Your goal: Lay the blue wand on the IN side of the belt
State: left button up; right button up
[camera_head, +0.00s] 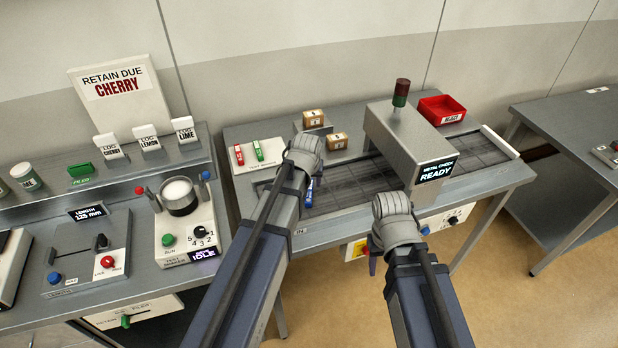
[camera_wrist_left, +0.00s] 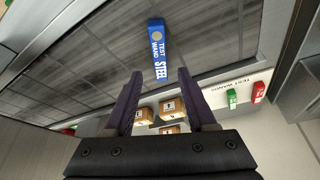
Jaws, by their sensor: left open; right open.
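The blue wand (camera_wrist_left: 158,48), labelled TEST WAND STEEL, lies on the dark belt (camera_wrist_left: 90,50) in the left wrist view. In the head view only part of the wand (camera_head: 309,192) shows beside my left arm, at the belt's left end near the IN label (camera_head: 298,232). My left gripper (camera_wrist_left: 160,88) is open. Its fingertips are to either side of the wand's near end, with no visible grip on it. My right gripper (camera_head: 380,250) is open and empty in front of the belt table; its fingers are partly hidden.
The metal check hood (camera_head: 405,140) spans the belt (camera_head: 360,185) and reads READY. A white wand holder (camera_head: 245,167) with red and green wands is at left. Brown boxes (camera_head: 337,141) stand behind the belt. A red bin (camera_head: 441,109) is at back right.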

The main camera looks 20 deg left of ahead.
pick_arm(q)
jog(key=a+p+v, duration=0.1)
jog(key=p+v, duration=0.4)
jog(key=v, duration=0.1)
jog(key=s+d+m+g, duration=0.2)
jog(key=s+d, duration=0.4)
jog(key=s, duration=0.4)
jog(key=s+d+f+m+g, duration=0.1)
jog(key=s+d+m+g, duration=0.1)
jog(key=s+d+m, duration=0.2)
jog(key=s+d, duration=0.3)
jog(key=s, duration=0.2)
jog(key=shift+s+f+g+b, duration=0.25)
jog(key=shift+s+g+b, duration=0.05)
jog(key=shift+s, duration=0.1)
pick_arm(e)
notch_tip(320, 180, up, 6)
jog(key=shift+f, duration=0.2)
pick_arm(q)
jog(key=shift+d, duration=0.25)
pick_arm(e)
jog(key=shift+d, duration=0.1)
